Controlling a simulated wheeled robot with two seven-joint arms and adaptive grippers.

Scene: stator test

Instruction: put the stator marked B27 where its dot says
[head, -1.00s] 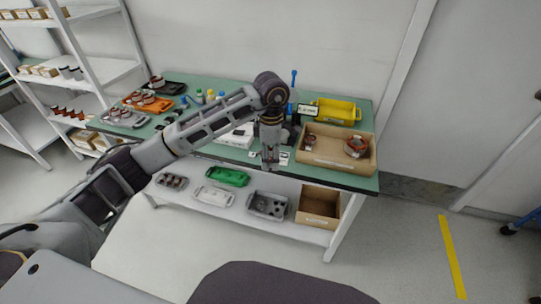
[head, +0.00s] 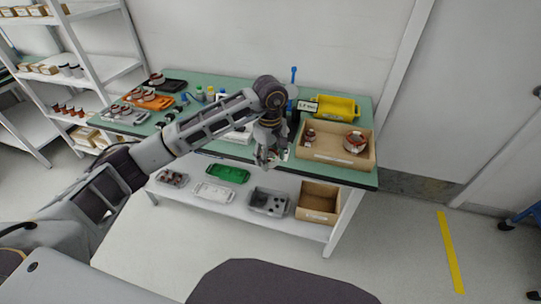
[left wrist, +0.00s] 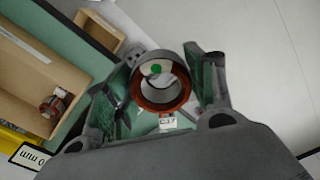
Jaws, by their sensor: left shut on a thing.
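My left gripper (head: 268,160) hangs over the front edge of the green table (head: 225,88). In the left wrist view it is shut on a stator (left wrist: 161,103), a copper-brown ring with an open bore, held between the two fingers. A green dot (left wrist: 156,69) shows on a pale patch of its inside. A small white tag (left wrist: 167,121) with red and dark marks shows just below the ring; I cannot read it surely as B27. The held stator is mostly hidden in the head view. My right gripper is not in view.
A wooden tray (head: 322,158) with two stators stands right of the gripper, a yellow bin (head: 337,108) and a small display (head: 308,106) behind it. Below are a green tray (head: 228,174) and a cardboard box (head: 319,202).

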